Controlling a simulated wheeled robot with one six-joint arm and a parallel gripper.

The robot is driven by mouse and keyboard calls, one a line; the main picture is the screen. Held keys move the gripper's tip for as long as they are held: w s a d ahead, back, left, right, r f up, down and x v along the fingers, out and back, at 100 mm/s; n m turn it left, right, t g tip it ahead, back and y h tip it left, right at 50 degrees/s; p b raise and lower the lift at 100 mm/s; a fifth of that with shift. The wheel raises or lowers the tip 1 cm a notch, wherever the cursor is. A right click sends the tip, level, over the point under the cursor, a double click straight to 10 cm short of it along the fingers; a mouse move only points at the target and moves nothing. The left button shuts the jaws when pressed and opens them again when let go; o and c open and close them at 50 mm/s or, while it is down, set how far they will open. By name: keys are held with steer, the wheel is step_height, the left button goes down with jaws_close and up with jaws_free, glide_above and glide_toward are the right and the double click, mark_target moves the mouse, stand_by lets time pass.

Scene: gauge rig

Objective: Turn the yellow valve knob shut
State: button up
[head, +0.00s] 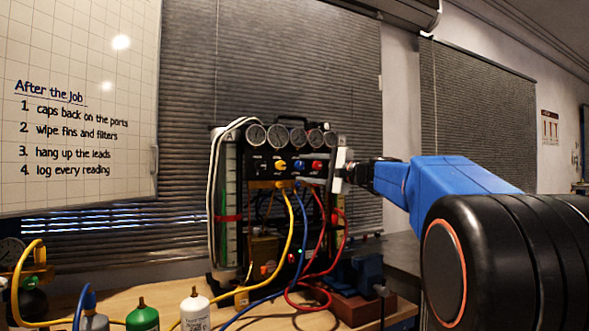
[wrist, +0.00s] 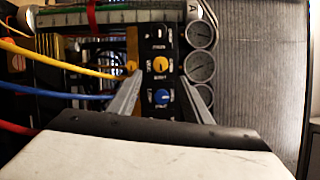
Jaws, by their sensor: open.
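The yellow valve knob (wrist: 160,64) is on the black panel of the gauge rig (head: 262,168), and it also shows in the head view (head: 280,165). The blue knob (wrist: 161,96) is beside it, nearer my gripper's base in the wrist view. My gripper (wrist: 162,79) is open and empty, its two grey fingers apart on either side of the knob row. The yellow knob shows just beyond the fingertips, and I see no contact with it. In the head view my gripper (head: 318,178) reaches in from the right, in front of the panel.
A red knob (head: 317,166) sits right of the blue one. Round gauges (head: 257,135) line the rig's top. Yellow (head: 290,225), blue (head: 303,235) and red hoses (head: 320,225) hang from the front. Bottles (head: 195,310) stand on the bench at front left.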

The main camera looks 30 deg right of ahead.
steer(key=v, duration=0.8)
steer(key=shift+s, duration=0.2)
steer(key=shift+f, duration=0.1)
steer(key=s+a+f+n+g+h, duration=0.1)
steer(key=s+a+f+n+g, duration=0.4)
steer(key=a+f, duration=0.6)
steer(key=s+a+f+n+g, duration=0.1)
steer(key=s+a+f+g, duration=0.2)
steer(key=s+a+f, duration=0.55)
steer(key=s+f+n+g+h, duration=0.1)
steer(key=s+f+n+h, duration=0.1)
steer(key=s+f, duration=0.4)
steer(key=s+f+n+g+h, duration=0.2)
steer(key=s+f+n, duration=0.2)
steer(key=f, duration=0.9)
steer(key=s+f+n+g+h, duration=0.1)
steer(key=s+f+n+h, duration=0.1)
steer(key=s+f, duration=0.6)
steer(key=shift+s+f+n+g, duration=0.3)
steer(key=shift+s+f+n, duration=0.1)
steer(key=shift+f+n, duration=0.4)
steer(key=shift+a, duration=0.1)
steer(key=shift+c, duration=0.7)
